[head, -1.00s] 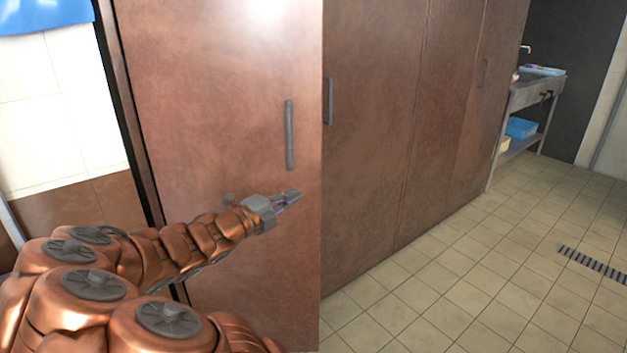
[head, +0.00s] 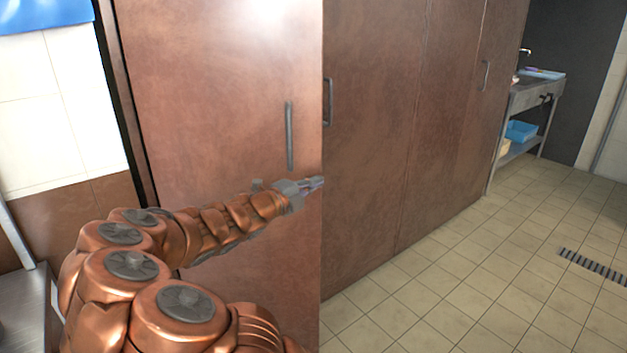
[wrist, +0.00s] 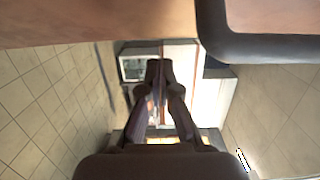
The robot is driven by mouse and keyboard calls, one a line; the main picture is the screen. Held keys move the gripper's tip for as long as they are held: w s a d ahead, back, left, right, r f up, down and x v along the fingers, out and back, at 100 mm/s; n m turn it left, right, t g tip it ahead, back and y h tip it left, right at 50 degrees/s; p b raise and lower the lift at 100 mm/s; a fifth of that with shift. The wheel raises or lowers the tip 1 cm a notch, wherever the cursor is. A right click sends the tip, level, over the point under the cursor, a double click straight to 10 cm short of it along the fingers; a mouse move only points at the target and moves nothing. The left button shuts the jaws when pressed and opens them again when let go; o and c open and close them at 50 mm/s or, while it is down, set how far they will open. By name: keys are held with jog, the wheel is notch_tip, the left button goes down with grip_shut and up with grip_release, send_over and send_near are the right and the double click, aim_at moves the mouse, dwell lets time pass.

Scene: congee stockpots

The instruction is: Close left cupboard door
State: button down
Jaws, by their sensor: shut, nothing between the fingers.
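The left cupboard door (head: 215,110) is a tall brown panel that stands partly open, its free right edge overlapping the view of the neighbouring door. Its grey vertical bar handle (head: 289,136) is near that edge. My gripper (head: 318,184) is shut and empty, just below and right of the handle, by the door's free edge. In the wrist view my gripper (wrist: 158,68) shows its fingertips together. The brown door face (wrist: 100,20) and dark handle (wrist: 265,46) fill the top of that view. I cannot tell whether my fingers touch the door.
The neighbouring brown cupboard doors (head: 390,120) run back to the right. A metal sink table (head: 530,95) with a blue bin (head: 521,130) stands beyond. The tiled floor (head: 470,270) is clear, with a drain grate (head: 594,265). A steel surface (head: 28,310) is at lower left.

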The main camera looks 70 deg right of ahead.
jog(key=shift+w+d, duration=0.25)
jog(key=shift+d, duration=0.3)
jog(key=shift+w+d, duration=0.2)
jog(key=shift+d, duration=0.35)
jog(key=shift+d, duration=0.1)
